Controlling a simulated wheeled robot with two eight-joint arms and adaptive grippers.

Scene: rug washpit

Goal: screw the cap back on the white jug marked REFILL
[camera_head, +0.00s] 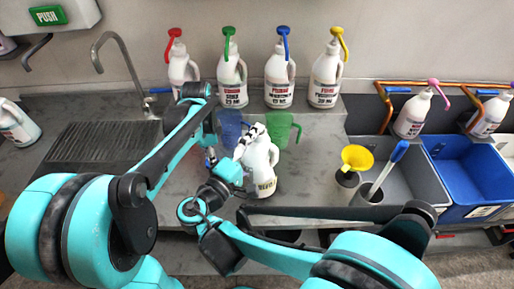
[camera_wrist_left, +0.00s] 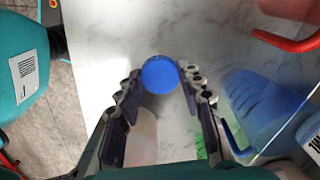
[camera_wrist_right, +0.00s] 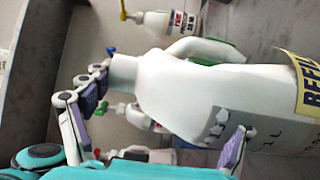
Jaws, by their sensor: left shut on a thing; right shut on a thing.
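The white jug marked REFILL (camera_head: 261,165) is near the counter's front edge, roughly upright; whether it touches the counter I cannot tell. In the right wrist view the jug (camera_wrist_right: 185,95) lies across the picture, its bare white neck to the left and its yellow label to the right. My right gripper (camera_head: 248,140) is shut on the jug, its fingers near the neck and body (camera_wrist_right: 165,122). My left gripper (camera_wrist_left: 157,88) is shut on a round blue cap (camera_wrist_left: 160,75), held between its fingertips. In the head view this gripper (camera_head: 211,156) is left of the jug, partly hidden.
A blue measuring jug (camera_head: 230,125) and a green one (camera_head: 280,128) stand behind the REFILL jug. Several pump bottles (camera_head: 290,80) line the back ledge. A yellow funnel (camera_head: 357,158) and grey and blue bins (camera_head: 470,170) are at right. A sink tap (camera_head: 120,55) is at left.

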